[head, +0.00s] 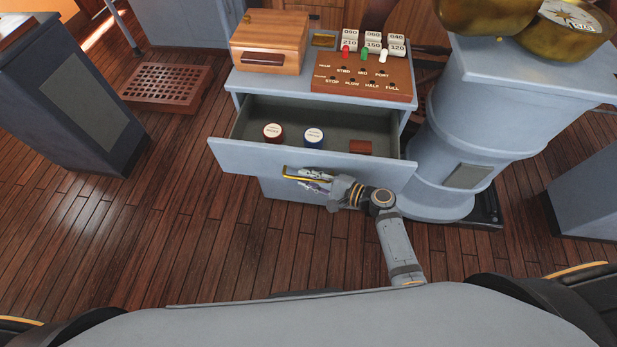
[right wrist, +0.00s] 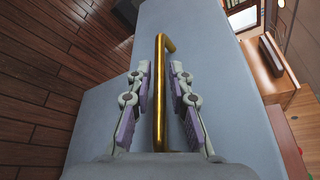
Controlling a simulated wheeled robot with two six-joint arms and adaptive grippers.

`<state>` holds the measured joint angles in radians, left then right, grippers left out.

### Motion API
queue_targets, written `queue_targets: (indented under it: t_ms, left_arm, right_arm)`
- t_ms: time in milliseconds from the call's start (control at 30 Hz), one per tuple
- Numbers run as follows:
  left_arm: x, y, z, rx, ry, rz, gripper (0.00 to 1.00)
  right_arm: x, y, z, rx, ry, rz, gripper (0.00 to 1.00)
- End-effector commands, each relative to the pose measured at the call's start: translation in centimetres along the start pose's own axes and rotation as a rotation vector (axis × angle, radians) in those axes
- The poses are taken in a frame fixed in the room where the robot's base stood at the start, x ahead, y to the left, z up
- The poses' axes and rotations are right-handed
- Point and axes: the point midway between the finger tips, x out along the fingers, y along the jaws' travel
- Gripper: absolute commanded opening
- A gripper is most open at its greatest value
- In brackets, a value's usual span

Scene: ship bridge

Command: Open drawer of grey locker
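The grey locker (head: 285,190) stands ahead with its top drawer (head: 228,154) pulled well out. Its inside shows. A brass bar handle (head: 292,172) is on the drawer front and shows large in the right wrist view (right wrist: 160,100). My right gripper (head: 308,179) is at the drawer front. In the right wrist view its two fingers (right wrist: 158,92) are open, one on each side of the handle, with a visible gap to the bar on both sides. My left gripper is not in view.
On the locker top are a wooden box (head: 268,42) and a switch panel (head: 362,85). A grey pedestal (head: 465,120) stands close right.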

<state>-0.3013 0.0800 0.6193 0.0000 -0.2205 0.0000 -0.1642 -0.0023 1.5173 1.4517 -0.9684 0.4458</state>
Motion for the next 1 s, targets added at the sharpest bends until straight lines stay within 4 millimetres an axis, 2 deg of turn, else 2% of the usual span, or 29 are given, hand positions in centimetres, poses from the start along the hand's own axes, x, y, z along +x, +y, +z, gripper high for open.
queue_targets:
  t_ms: [233, 333, 700, 833, 1000]
  left_arm:
    - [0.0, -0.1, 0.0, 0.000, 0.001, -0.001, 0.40]
    - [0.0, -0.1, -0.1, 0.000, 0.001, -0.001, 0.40]
    - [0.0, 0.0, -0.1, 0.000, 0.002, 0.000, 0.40]
    - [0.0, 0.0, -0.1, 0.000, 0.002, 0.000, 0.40]
    - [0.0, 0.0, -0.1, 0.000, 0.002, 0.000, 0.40]
  right_arm:
    - [-0.1, 0.0, 0.0, 0.000, 0.000, 0.000, 0.21]
    - [-1.1, 0.0, -0.1, -0.002, 0.001, 0.001, 0.21]
    - [-9.6, 0.1, -0.1, -0.002, 0.001, 0.006, 0.21]
    - [-11.3, 0.1, 0.0, -0.001, 0.000, 0.004, 0.21]
    - [-12.1, 0.0, 0.0, 0.000, 0.000, 0.000, 0.21]
